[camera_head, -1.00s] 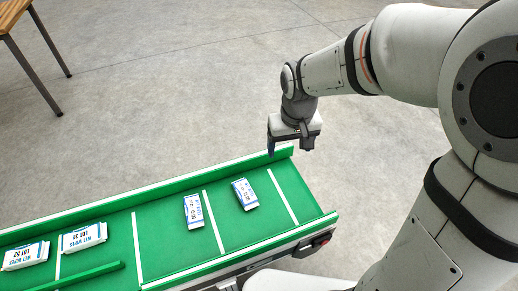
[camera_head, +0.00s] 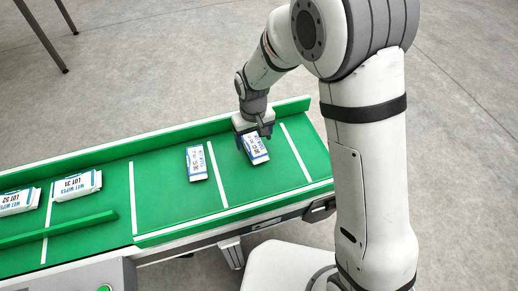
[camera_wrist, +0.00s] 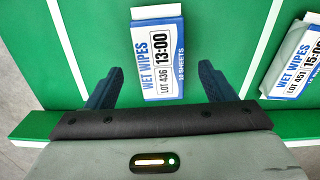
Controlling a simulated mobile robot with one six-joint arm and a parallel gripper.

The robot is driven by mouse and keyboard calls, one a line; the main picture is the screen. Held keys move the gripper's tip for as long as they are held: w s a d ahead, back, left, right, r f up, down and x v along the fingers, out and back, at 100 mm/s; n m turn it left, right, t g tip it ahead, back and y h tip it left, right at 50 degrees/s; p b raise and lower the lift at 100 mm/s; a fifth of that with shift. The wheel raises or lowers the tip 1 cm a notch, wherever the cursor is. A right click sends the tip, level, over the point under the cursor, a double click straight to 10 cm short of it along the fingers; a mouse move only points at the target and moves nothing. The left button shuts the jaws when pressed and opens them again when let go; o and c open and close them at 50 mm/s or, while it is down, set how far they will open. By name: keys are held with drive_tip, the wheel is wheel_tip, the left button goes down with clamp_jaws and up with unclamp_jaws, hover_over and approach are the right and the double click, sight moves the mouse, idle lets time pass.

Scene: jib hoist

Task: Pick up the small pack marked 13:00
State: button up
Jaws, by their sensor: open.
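The small pack marked 13:00 (camera_wrist: 160,58) is white and blue, labelled WET WIPES, LOT 436. It lies flat on the green conveyor belt; in the head view this pack (camera_head: 257,152) is the right one of two small packs. My gripper (camera_wrist: 159,75) is open, its two dark blue fingers on either side of the pack's near end, with gaps visible on both sides. In the head view my gripper (camera_head: 253,135) is over the pack's far end and partly hides it. I cannot tell how high the fingertips are above the belt.
A similar small pack marked 15:00, LOT 451 (camera_wrist: 298,62) lies beside it, also seen in the head view (camera_head: 196,163). Two larger wipes packs (camera_head: 77,185) (camera_head: 18,202) lie farther left, near a green divider (camera_head: 60,232). A raised green rail (camera_head: 180,132) runs along the belt's far edge.

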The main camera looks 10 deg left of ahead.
sight(254, 146)
wheel_tip(254, 146, down, 2)
drive_tip(key=shift+f, duration=0.25)
drive_tip(key=shift+r, duration=0.1)
drive_tip(key=shift+c, duration=0.4)
drive_tip(key=c, duration=1)
